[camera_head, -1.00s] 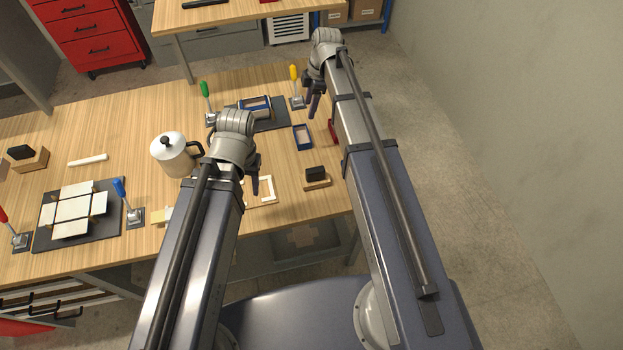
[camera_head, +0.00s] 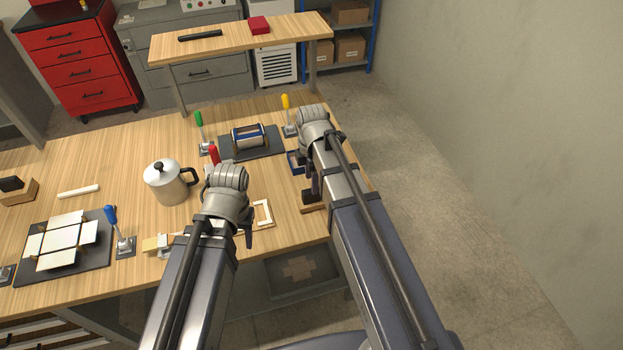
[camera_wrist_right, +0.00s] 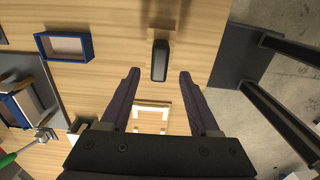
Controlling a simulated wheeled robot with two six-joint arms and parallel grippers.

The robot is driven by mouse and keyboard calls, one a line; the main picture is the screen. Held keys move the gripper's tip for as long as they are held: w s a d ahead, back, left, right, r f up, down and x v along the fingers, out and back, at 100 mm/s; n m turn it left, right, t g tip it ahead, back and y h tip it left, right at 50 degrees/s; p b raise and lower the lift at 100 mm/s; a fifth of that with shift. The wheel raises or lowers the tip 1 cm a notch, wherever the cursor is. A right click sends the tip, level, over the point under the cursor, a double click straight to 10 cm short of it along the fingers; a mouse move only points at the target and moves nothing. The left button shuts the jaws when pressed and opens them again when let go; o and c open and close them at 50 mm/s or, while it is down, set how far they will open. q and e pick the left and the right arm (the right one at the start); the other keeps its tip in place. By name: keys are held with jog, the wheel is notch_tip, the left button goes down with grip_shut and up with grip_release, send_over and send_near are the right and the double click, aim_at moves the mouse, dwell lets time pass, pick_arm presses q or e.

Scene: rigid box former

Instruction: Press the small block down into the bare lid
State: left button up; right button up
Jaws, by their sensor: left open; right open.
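The small block (camera_wrist_right: 160,61) is black and stands on a wooden rest (camera_wrist_right: 163,28). In the right wrist view it lies between and just ahead of the fingertips of my right gripper (camera_wrist_right: 159,74). That gripper is open and empty; I cannot judge its height above the block. A small blue-rimmed open tray, perhaps the bare lid (camera_wrist_right: 66,47), lies left of the block. My left gripper (camera_head: 246,234) is open near the table's front edge, its fingers partly hidden.
A white frame (camera_head: 264,213) lies near the left gripper. A dark mat (camera_head: 265,153) carries a blue-edged box, with green-, red- and yellow-handled clamps around it. A metal pot (camera_head: 166,184) stands to the left. The right table edge is close.

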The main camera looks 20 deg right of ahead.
notch_tip(320, 180, down, 7)
jog(key=b, duration=0.6)
jog(key=shift+r, duration=0.1)
grip_shut()
jog(key=shift+r, duration=0.1)
dwell(0.3)
notch_tip(320, 180, up, 10)
jog(key=p, duration=1)
